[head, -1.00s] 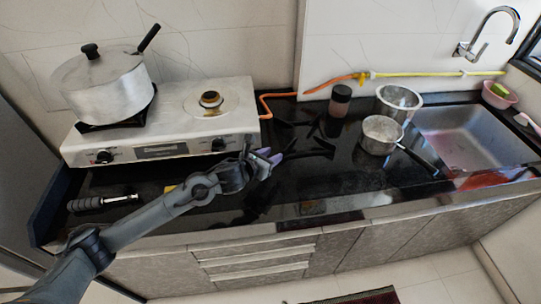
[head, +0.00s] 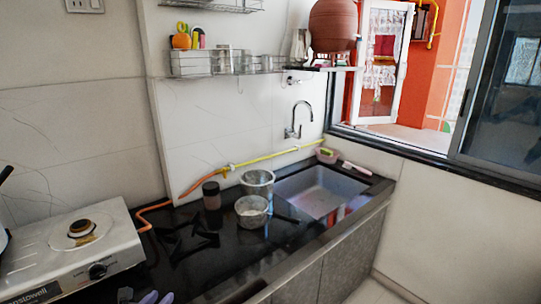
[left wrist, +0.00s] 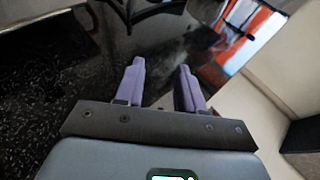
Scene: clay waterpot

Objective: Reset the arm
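My left gripper (head: 150,298) shows only as purple fingertips at the bottom edge of the head view, in front of the stove's right end. In the left wrist view, its two purple fingers (left wrist: 160,72) stand apart with nothing between them. The gripper is open and empty over the black counter (left wrist: 70,75). Most of my left arm is out of the head view. My right gripper is in neither view. The clay waterpot (head: 334,25) stands on a wall shelf (head: 320,68) at the top, beside the window, with its top cut off.
A white stove (head: 50,255) stands at the lower left. A black burner grate (head: 188,238), a jar (head: 211,195), a metal pot (head: 257,182) and a saucepan (head: 251,211) stand on the counter. A sink (head: 320,190) lies to the right. A wire rack (head: 190,65) hangs above.

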